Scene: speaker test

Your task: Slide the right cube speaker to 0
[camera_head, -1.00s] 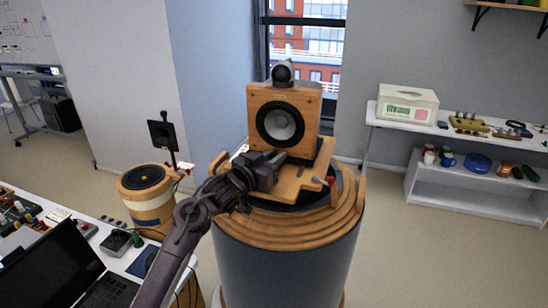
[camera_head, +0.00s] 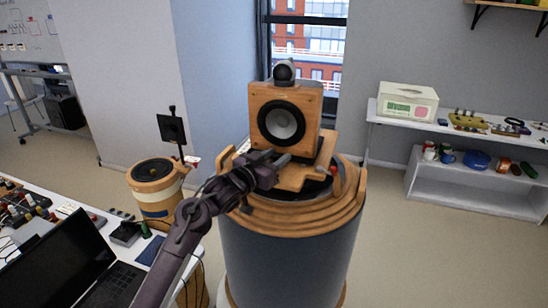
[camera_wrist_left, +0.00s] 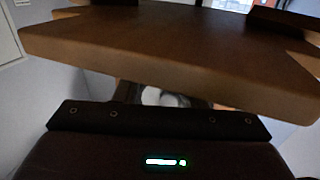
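A flat wooden board (camera_head: 298,179) lies in front of the speaker, above the pedestal's stepped wooden rings. My left gripper (camera_head: 279,160) reaches in from the left, low at the speaker's front and beside the board. In the left wrist view a wooden slab (camera_wrist_left: 170,50) crosses close in front of the palm. The fingertips are hidden there, so its opening is unclear. My right gripper is out of view.
A smaller round stand (camera_head: 152,170) with a black top is at the left. A table with a laptop (camera_head: 60,262) and small devices fills the lower left. A white shelf (camera_head: 475,185) with a cream box (camera_head: 407,101) stands at the right. Open floor lies between pedestal and shelf.

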